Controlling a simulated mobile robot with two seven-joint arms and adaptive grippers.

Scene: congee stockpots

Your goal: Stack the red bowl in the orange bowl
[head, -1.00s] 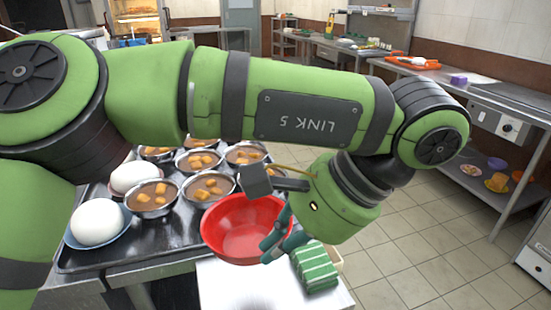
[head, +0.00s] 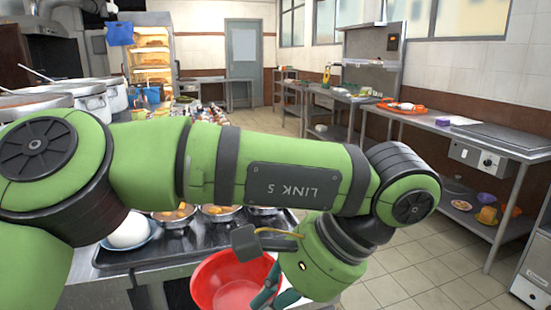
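The red bowl (head: 222,279) is at the bottom centre of the head view, its lower part cut off by the frame edge. My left gripper (head: 268,294) is at the bowl's right rim and appears shut on it; the fingertips are partly cut off. A small yellow-orange vessel (head: 487,215) stands on the lower shelf at the right, but I cannot tell whether it is the orange bowl. My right gripper is not in view.
A dark tray (head: 170,254) holds bowls of food and a white round thing (head: 128,231) at the left; my arm hides part of it. Steel counters line the right, with an orange tray (head: 401,109) on one. Tiled floor (head: 410,275) is open at centre right.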

